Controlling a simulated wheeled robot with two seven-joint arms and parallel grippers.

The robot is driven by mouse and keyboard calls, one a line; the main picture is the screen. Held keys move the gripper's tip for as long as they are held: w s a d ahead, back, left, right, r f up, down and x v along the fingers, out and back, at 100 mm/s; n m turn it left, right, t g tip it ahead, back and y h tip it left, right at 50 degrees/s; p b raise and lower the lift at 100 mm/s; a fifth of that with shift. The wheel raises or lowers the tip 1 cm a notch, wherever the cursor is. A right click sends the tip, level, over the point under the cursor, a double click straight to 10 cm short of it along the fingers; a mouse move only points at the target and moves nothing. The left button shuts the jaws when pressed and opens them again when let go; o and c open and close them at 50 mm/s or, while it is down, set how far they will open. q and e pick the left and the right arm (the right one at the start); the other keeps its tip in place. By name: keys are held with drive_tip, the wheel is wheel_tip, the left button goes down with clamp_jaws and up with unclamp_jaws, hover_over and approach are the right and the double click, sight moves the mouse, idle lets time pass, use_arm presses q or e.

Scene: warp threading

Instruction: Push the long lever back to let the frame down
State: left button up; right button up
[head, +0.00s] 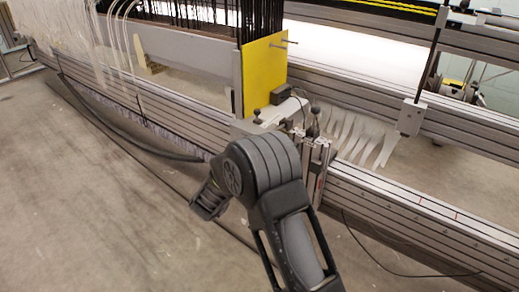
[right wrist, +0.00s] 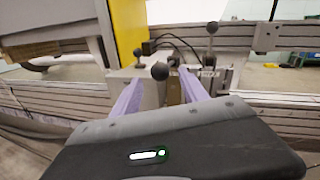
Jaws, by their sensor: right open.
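My right gripper (right wrist: 160,76) is open in the right wrist view, its two purple fingers pointing at the lever block. A black ball knob (right wrist: 160,71) shows between the fingertips; I cannot tell whether they touch it. A longer lever (right wrist: 212,42) with a black knob stands upright just right of the fingers. It seems to be the upright lever (head: 315,119) in the head view. A shorter knobbed lever (right wrist: 138,55) stands at the left. The frame (head: 185,48), a grey bar with a yellow end plate (head: 265,75), is beside the levers.
A long grooved metal beam (head: 420,205) runs across beneath the levers. Pale warp strips (head: 360,135) hang behind it. A black rod (head: 432,50) stands at the right. Cables lie along the beam, and the concrete floor (head: 80,210) at the left is open.

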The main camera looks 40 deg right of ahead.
drive_tip(key=shift+r, duration=0.15)
drive_tip(key=shift+d, duration=0.1)
drive_tip(key=b+x, duration=0.1)
drive_tip(key=x, duration=0.6)
drive_tip(key=shift+w+d, duration=0.2)
drive_tip(key=shift+d, duration=0.1)
drive_tip(key=shift+c, duration=0.2)
clamp_jaws()
idle(1.1)
